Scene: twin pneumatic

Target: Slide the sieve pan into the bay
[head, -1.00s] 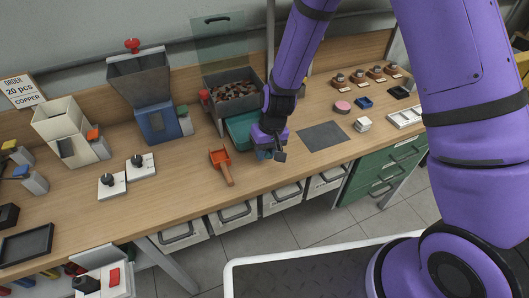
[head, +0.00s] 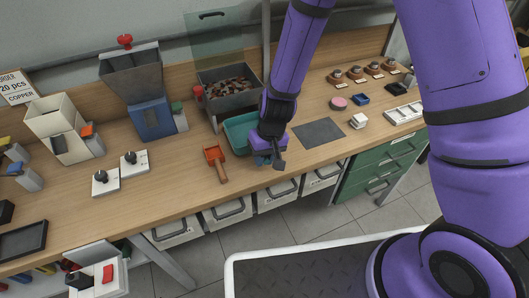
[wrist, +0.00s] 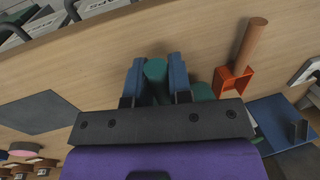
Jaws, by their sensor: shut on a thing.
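The sieve pan (head: 237,133) is a teal, open tray in the head view, at the foot of the grey bin stand. My gripper (head: 264,159) is at its front right, low over the bench, and partly hides it. In the wrist view my gripper (wrist: 156,70) has its two blue fingers shut on the pan's round green handle (wrist: 155,69). The pan's body is mostly hidden behind my gripper there. The bay seems to be the space under the grey bin (head: 238,102); I cannot tell how far the pan reaches into it.
An orange scoop (head: 215,161) lies close left of the pan. A dark grey mat (head: 318,132) lies to the right. A blue-based hopper (head: 151,117) stands to the left. The wooden bench (head: 190,180) is clear in front of the scoop.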

